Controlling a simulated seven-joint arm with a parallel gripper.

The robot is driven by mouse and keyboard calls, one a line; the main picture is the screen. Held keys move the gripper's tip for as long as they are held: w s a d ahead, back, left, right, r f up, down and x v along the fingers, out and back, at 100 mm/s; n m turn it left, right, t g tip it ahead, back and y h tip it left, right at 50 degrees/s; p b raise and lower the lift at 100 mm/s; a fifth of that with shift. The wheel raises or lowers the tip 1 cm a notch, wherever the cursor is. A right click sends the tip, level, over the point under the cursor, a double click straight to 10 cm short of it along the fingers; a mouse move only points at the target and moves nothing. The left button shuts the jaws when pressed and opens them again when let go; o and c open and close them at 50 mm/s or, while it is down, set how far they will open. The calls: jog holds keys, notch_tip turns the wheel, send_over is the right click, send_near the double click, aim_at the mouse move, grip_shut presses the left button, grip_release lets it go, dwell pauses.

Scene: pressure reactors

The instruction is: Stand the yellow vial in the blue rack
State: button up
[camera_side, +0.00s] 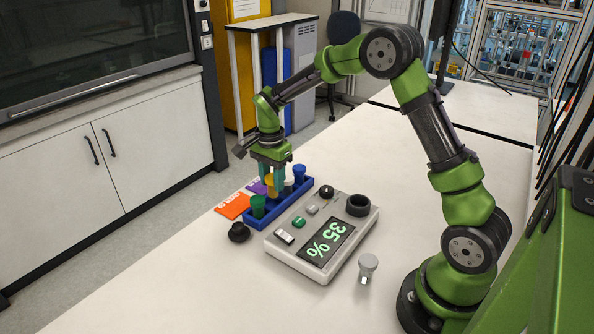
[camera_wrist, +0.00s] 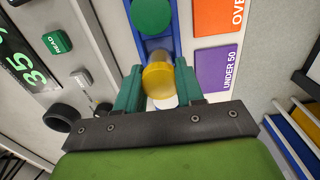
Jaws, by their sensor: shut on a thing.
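The yellow vial (camera_wrist: 158,80) is between the two teal fingers of my gripper (camera_wrist: 158,86), which are shut on it. In the side view, my gripper (camera_side: 272,181) points down over the middle of the blue rack (camera_side: 281,209), and the yellow vial (camera_side: 270,184) shows between the fingers. The rack (camera_wrist: 174,30) also shows beneath the vial in the wrist view. I cannot tell whether the vial's lower end is inside a slot. A green vial (camera_side: 257,206), a white vial (camera_side: 288,186) and a blue vial (camera_side: 299,172) stand in the rack, close around my gripper.
A grey device (camera_side: 310,268) reading 35 % stands right beside the rack. An orange card (camera_side: 232,206) and a purple card (camera_wrist: 217,70) marked UNDER 50 lie on the other side. A black knob-like piece (camera_side: 239,232) and a grey-capped piece (camera_side: 368,263) stand on the table.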

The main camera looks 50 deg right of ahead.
aim_at(273, 189)
jog(key=shift+f, duration=0.2)
jog(key=shift+f, duration=1.25)
jog(key=shift+f, duration=0.3)
jog(key=o, duration=1.1)
jog(key=shift+o, duration=0.5)
jog(key=o, duration=0.4)
jog(key=shift+r, duration=3.55)
